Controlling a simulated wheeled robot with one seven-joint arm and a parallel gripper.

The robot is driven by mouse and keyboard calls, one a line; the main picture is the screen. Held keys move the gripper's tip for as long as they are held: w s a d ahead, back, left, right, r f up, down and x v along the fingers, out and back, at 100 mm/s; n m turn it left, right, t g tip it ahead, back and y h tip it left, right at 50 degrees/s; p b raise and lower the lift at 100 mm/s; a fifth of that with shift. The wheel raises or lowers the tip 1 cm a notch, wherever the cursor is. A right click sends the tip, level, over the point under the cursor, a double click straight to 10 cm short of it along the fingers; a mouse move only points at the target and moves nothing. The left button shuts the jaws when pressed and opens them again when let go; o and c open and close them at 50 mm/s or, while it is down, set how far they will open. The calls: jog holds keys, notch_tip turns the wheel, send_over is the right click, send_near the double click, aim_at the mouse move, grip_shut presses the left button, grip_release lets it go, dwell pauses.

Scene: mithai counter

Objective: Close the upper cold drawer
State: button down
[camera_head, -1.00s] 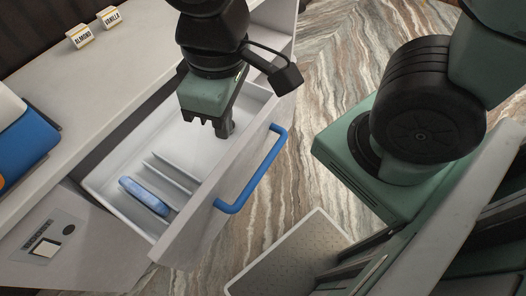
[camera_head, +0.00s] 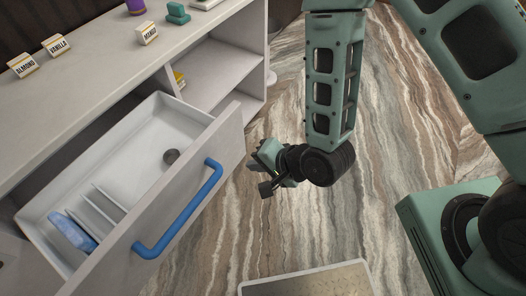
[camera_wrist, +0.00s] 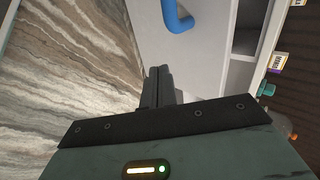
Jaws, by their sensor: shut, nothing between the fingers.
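The upper cold drawer (camera_head: 189,180) stands pulled out from the white counter, with a blue bar handle (camera_head: 186,218) on its front.
The countertop (camera_head: 100,75) carries label signs (camera_head: 57,46) and a green object (camera_head: 178,13). An open shelf (camera_head: 215,65) lies beyond the drawer. Marbled floor (camera_head: 300,215) is clear around my gripper. A pale-rimmed grey platform (camera_head: 310,280) is at the bottom.

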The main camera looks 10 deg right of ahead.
jog(key=p, duration=0.1)
send_near(219, 160)
notch_tip(219, 160, down, 4)
jog(key=shift+w+a+r+m+p, duration=0.1)
jog(key=shift+w+a+m+p, duration=0.3)
jog(key=shift+w+a, duration=1)
jog(key=shift+a, duration=0.2)
